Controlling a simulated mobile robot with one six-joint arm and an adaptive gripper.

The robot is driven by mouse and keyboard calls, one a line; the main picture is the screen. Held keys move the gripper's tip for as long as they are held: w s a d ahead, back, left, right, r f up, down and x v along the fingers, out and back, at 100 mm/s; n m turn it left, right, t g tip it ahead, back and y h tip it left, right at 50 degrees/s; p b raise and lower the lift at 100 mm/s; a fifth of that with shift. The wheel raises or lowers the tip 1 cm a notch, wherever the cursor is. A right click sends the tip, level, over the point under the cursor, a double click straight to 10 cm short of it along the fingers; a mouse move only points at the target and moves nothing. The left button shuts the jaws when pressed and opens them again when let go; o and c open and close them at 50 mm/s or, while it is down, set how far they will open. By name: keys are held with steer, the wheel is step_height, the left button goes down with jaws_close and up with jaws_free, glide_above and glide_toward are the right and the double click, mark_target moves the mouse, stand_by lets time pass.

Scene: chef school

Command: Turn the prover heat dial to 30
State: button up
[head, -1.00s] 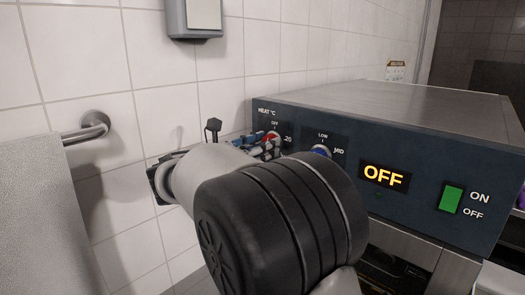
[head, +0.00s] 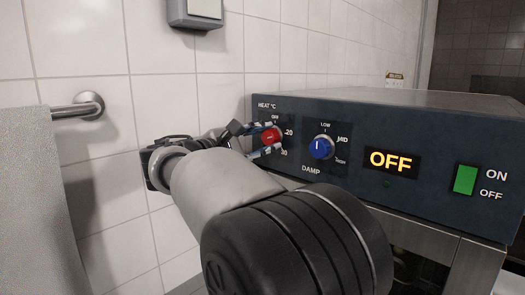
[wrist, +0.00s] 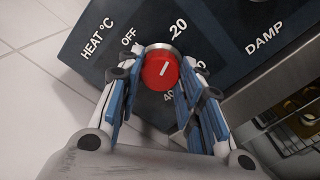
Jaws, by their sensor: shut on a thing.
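The prover's red heat dial (head: 271,136) is at the left end of the dark blue front panel; it also shows in the wrist view (wrist: 159,71). OFF, 20, 30 and 40 are printed around it, with 30 partly covered by a finger in the wrist view. The white mark on the dial tilts up and right there, roughly toward 20. My gripper (head: 266,139) is shut on the dial, with one blue-padded finger on each side of it.
The blue damp dial (head: 322,147) is just right of the heat dial. Further right are a display (head: 391,162) reading OFF and a green switch (head: 465,179). A tiled wall (head: 90,40) and a towel rail (head: 85,107) are close on the left.

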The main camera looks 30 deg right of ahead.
steer(key=m+b, duration=0.6)
steer(key=m, duration=0.1)
steer(key=shift+f, duration=0.2)
steer(key=m+b, duration=0.2)
steer(key=m, duration=0.1)
steer(key=shift+m+b, duration=0.3)
steer(key=shift+m, duration=0.1)
steer(key=shift+r+m+b, duration=0.15)
steer(key=shift+m+b, duration=0.75)
steer(key=shift+m, duration=0.5)
steer(key=o, duration=1.1)
steer(key=shift+c, duration=0.2)
steer(key=v, duration=0.7)
steer(key=shift+a, duration=0.3)
steer(key=shift+s+r, duration=0.1)
